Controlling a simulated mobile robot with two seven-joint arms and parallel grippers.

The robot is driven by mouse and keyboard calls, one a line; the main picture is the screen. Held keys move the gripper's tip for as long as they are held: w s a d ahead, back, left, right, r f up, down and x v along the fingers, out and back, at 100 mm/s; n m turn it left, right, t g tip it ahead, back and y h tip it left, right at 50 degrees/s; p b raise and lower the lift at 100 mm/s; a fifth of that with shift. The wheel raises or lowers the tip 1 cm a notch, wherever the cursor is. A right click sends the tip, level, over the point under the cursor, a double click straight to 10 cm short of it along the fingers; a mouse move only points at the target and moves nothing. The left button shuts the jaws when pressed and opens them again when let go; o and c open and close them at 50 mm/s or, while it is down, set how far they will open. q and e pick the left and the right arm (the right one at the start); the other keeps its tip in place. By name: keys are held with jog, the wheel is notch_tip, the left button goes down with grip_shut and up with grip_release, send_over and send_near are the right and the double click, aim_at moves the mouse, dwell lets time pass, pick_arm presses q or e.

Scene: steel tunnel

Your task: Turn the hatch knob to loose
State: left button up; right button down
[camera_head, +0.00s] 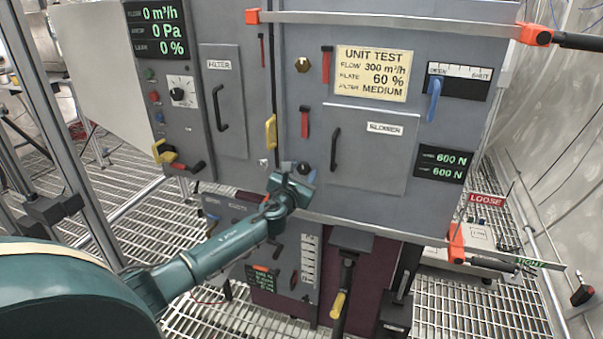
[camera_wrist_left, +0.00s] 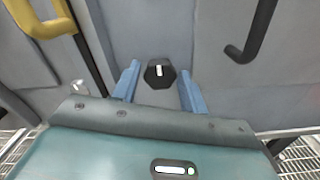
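A black hexagonal knob (camera_wrist_left: 160,72) with a white mark sits on the grey panel in the left wrist view. Its mark stands about upright in that picture. It also shows in the head view (camera_head: 304,168), close above my gripper and partly hidden. My left gripper (camera_head: 293,181) is open in front of the panel. In the wrist view its two blue fingers (camera_wrist_left: 158,80) stand left and right of the knob, with a visible gap on each side. I cannot tell how far they are from the panel. A red LOOSE sign (camera_head: 487,200) and a green TIGHT sign (camera_head: 540,264) are at the right. My right gripper is not in view.
A yellow handle (camera_head: 270,131) is left of the knob, and a black BLOWER door handle (camera_head: 335,150) is right of it. Bars with orange ends cross the cabinet's top and bottom (camera_head: 456,246). A yellow-gripped lever (camera_head: 338,305) stands below. The floor is metal grating.

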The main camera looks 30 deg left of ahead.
pick_arm(q)
jog(key=c, duration=0.6)
jog(key=shift+c, duration=0.2)
